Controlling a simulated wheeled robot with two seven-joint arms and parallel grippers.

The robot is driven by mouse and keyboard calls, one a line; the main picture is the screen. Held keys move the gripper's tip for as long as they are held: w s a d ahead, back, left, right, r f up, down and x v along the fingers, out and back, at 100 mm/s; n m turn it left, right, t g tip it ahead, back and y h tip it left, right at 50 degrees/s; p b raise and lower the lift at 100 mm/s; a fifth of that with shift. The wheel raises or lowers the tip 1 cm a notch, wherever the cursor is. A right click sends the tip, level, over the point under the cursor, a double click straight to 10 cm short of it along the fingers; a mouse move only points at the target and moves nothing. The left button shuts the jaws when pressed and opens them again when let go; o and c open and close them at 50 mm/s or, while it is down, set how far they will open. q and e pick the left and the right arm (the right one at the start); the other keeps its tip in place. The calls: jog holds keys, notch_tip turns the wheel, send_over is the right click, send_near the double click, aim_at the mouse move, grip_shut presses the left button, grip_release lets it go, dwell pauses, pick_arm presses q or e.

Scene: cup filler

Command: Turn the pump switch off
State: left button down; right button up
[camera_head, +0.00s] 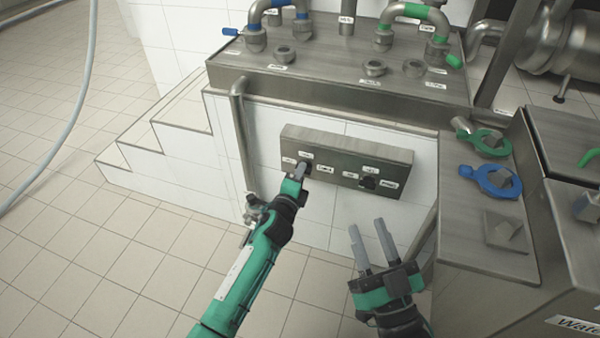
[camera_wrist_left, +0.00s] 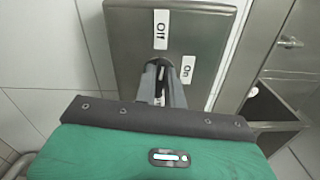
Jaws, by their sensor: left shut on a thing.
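A grey metal switch panel (camera_head: 345,158) is fixed to the white tiled wall and carries two switches with small labels. My left gripper (camera_head: 302,166) is at the panel's left switch, shut on its knob. In the left wrist view the fingers (camera_wrist_left: 161,82) close around the pump switch knob (camera_wrist_left: 160,72), which they mostly hide. An "Off" label (camera_wrist_left: 161,30) sits straight beyond the fingertips, and an "On" label (camera_wrist_left: 187,69) lies to their right. The knob's exact setting is hard to tell. My right gripper (camera_head: 367,226) is open and empty, below and right of the panel.
The dark right switch (camera_head: 367,183) is untouched by either gripper. A steel counter (camera_head: 340,82) with blue and green valves is above the panel. A bench (camera_head: 475,225) with blue and green ring-shaped parts stands at right. White steps (camera_head: 150,150) are at left.

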pick_arm(q)
jog(key=shift+f+n, duration=0.1)
jog(key=shift+n, duration=0.6)
pick_arm(e)
jog(key=shift+a+f, duration=0.1)
jog(key=shift+f, duration=0.25)
jog(key=shift+f+g, duration=0.15)
jog(key=shift+g, duration=0.15)
pick_arm(q)
jog(key=c, duration=1.5)
grip_release()
pick_arm(e)
jog(key=shift+a, duration=0.1)
pick_arm(q)
jog(key=shift+s, duration=0.1)
